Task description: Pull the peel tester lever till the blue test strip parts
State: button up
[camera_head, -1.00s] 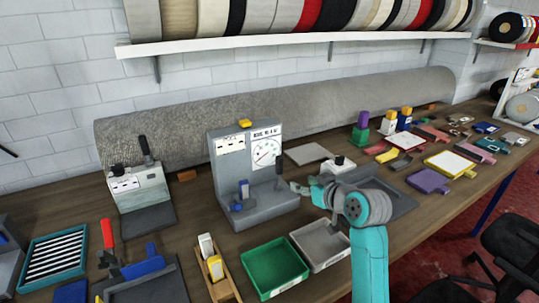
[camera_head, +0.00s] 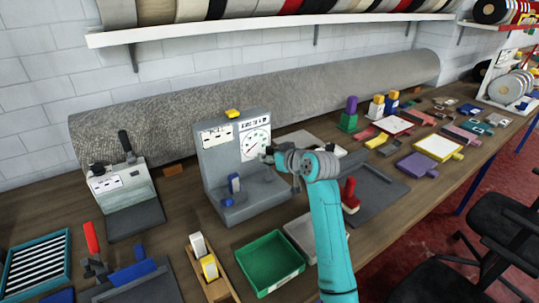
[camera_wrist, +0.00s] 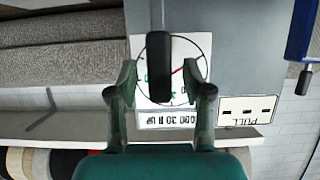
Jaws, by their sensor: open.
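The grey peel tester (camera_head: 222,165) stands on the bench with a round dial (camera_head: 256,143) on its upright face. In the wrist view its black lever handle (camera_wrist: 158,75) hangs in front of the dial (camera_wrist: 183,88). My gripper (camera_wrist: 160,72) is open, one finger on each side of the handle, with gaps showing. In the head view my gripper (camera_head: 270,156) is at the tester's right edge and hides the lever. A blue part (camera_head: 235,184) sits low on the tester's front; a blue part also shows in the wrist view (camera_wrist: 302,35). I cannot make out the strip itself.
A green tray (camera_head: 270,264) and a grey tray stand in front of the tester, the grey one partly behind my arm. A red-handled tool (camera_head: 350,195) is right of my arm. A grey carpet roll (camera_head: 130,120) lies behind. Another bench device (camera_head: 130,195) stands left.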

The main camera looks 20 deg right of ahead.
jog(key=shift+w+a+f, duration=0.15)
jog(key=shift+w+f, duration=0.05)
jog(key=shift+w, duration=0.3)
grip_shut()
